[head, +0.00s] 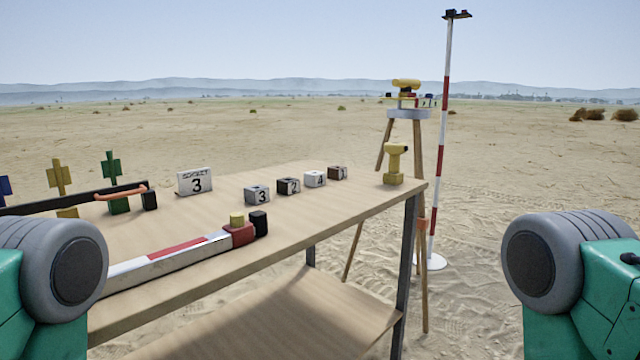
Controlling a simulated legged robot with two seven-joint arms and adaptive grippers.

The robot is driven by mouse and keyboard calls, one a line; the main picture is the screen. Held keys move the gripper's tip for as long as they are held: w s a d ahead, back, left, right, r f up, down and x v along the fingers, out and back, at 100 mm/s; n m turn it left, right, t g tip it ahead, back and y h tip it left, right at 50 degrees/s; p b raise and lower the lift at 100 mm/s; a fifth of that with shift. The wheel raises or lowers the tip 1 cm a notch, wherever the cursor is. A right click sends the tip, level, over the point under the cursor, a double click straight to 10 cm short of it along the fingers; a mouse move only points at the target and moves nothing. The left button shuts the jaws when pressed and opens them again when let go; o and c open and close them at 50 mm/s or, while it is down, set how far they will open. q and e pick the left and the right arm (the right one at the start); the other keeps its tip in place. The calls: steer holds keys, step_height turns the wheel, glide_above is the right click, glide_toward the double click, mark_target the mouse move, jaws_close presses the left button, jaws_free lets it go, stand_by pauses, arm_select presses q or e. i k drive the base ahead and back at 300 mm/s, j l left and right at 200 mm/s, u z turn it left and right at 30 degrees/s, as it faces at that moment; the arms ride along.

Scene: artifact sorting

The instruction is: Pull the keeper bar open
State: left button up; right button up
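A long dark bar (75,197) stands in front of colored cross-shaped pieces at the left of the table in the head view. It has an orange handle (121,192) near its right end and looks like the keeper bar. A small black block (149,200) is by that end. The bar's left part runs out of the picture. A green cross piece (111,165) and a yellow one (59,177) stand behind it. Only links of my two arms show at the lower left and lower right. Both grippers are out of view.
A red-and-white bar (175,252) with a red, yellow and black end lies along the table's (250,185) front edge. A sign with "3" (195,182), several numbered cubes (289,186) and a yellow tool (395,165) stand behind. A tripod (418,150) and striped pole (440,130) stand beyond.

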mark_target(104, 194)
steer(key=u, duration=1.25)
steer(key=k+l+z, duration=0.15)
steer(key=z, duration=0.3)
steer(key=k+l+z, duration=0.2)
steer(key=z, duration=0.25)
